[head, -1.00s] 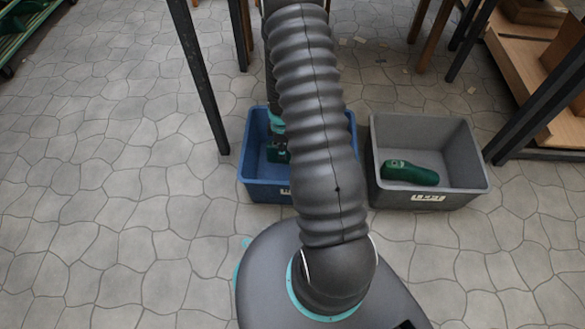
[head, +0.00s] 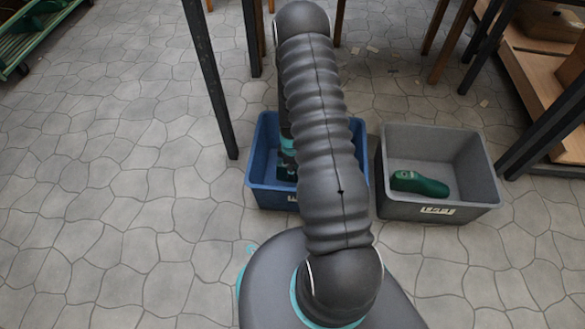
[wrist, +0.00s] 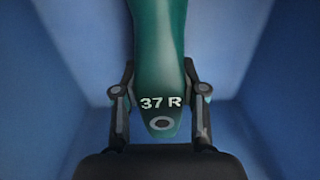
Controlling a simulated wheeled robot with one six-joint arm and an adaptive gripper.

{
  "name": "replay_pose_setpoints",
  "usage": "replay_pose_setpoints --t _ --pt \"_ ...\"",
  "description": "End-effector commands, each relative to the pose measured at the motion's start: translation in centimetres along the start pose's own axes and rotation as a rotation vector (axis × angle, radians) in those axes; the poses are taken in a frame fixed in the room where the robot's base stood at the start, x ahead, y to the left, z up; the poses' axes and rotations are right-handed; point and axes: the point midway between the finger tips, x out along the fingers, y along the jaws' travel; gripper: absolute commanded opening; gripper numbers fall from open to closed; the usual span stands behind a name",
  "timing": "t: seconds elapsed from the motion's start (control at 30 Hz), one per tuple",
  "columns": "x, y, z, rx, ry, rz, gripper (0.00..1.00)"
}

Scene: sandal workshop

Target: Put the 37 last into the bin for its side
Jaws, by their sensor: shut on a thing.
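The green last marked "37 R" (wrist: 160,60) is between the fingers of my gripper (wrist: 160,112) in the wrist view, and the gripper is shut on it. Blue walls of the blue bin (wrist: 270,120) surround it there, so the last is inside or just above that bin. In the head view the blue bin (head: 262,196) stands on the floor, partly hidden behind my arm, and the held last is hidden there. A grey bin (head: 425,209) stands to its right. Whether the held last touches the blue bin's floor I cannot tell.
Another green last (head: 420,185) lies in the grey bin. Dark table legs (head: 212,80) stand behind and left of the bins. A wooden shelf unit (head: 545,70) is at the right. The stone floor at left (head: 100,200) is clear.

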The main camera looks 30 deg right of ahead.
Motion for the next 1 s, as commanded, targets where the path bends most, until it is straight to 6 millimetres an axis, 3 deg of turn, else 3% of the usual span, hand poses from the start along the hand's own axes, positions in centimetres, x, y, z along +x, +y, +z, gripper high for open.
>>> replay_pose_setpoints --t 0.07,0.1,0.2,0.63,1.0 --pt "0.3 0.0 0.0 0.0 0.0 0.0 0.07" --pt "0.3 0.0 0.0 0.0 0.0 0.0 0.44" --pt "0.2 0.0 0.0 0.0 0.0 0.0 0.67" --pt "-0.6 0.0 0.0 0.0 0.0 0.001 0.67" --pt "-7.5 0.0 0.0 -0.001 0.0 0.002 0.67"
